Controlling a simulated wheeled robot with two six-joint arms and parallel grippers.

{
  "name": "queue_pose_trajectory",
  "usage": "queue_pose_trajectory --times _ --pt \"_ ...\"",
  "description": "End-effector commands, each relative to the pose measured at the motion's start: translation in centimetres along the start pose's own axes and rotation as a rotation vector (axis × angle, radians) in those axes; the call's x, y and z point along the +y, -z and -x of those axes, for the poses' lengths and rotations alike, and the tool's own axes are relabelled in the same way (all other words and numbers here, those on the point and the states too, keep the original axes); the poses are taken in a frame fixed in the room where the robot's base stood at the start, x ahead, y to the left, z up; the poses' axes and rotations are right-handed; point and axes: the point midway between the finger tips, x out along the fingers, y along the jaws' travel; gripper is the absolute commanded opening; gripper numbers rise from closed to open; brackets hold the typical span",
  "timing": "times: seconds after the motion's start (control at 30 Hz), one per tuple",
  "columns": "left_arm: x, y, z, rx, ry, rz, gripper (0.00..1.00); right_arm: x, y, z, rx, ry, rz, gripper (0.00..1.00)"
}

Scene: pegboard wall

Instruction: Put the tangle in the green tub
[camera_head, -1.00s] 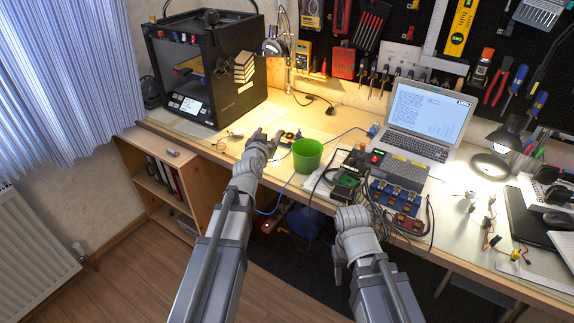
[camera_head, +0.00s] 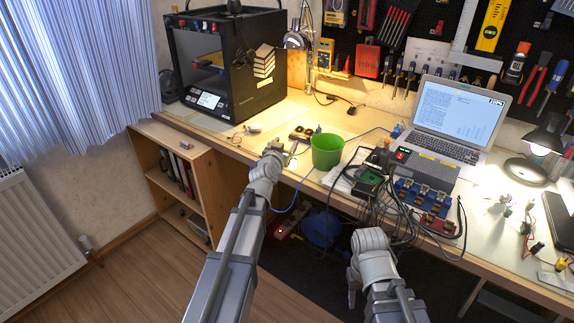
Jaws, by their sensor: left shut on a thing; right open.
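The green tub (camera_head: 327,152) stands upright on the workbench, right of my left gripper. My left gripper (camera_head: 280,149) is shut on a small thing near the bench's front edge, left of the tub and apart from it. The held thing is mostly hidden by the fingers, and I cannot make out whether it is the tangle. A small bundle of thin wires (camera_head: 238,138) lies on the bench left of this gripper. A cluster of coloured wires (camera_head: 527,232) lies at the far right. My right gripper (camera_head: 352,293) is open and low, in front of the bench.
Black cables (camera_head: 398,215) and a board with blue parts (camera_head: 424,197) lie right of the tub. A laptop (camera_head: 456,115) stands behind them. A 3D printer (camera_head: 225,65) stands at the back left. A small black and gold item (camera_head: 300,133) lies behind my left gripper.

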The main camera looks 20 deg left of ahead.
Motion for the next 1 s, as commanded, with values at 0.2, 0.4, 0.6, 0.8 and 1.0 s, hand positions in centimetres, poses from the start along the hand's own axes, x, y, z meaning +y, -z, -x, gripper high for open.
queue_pose_trajectory --times 0.2,0.4,0.6,0.8,1.0 --pt "0.1 -2.0 -0.3 0.000 0.000 0.000 0.00 -0.2 0.1 -2.0 0.000 0.000 0.000 0.50" --pt "0.1 -2.6 -0.4 0.000 0.000 0.000 0.00 -0.2 0.1 -2.6 0.000 0.000 0.000 0.50" --pt "0.2 -5.1 -0.8 0.000 0.000 0.000 0.00 -0.4 0.3 -5.1 0.000 -0.002 0.001 0.50" --pt "0.2 -5.6 -0.9 0.000 0.000 0.000 0.00 -0.5 0.3 -5.6 0.000 -0.004 0.001 0.50" --pt "0.2 -5.5 -0.8 0.000 0.000 0.000 0.76 -0.4 0.3 -5.5 0.000 -0.004 0.001 0.50"
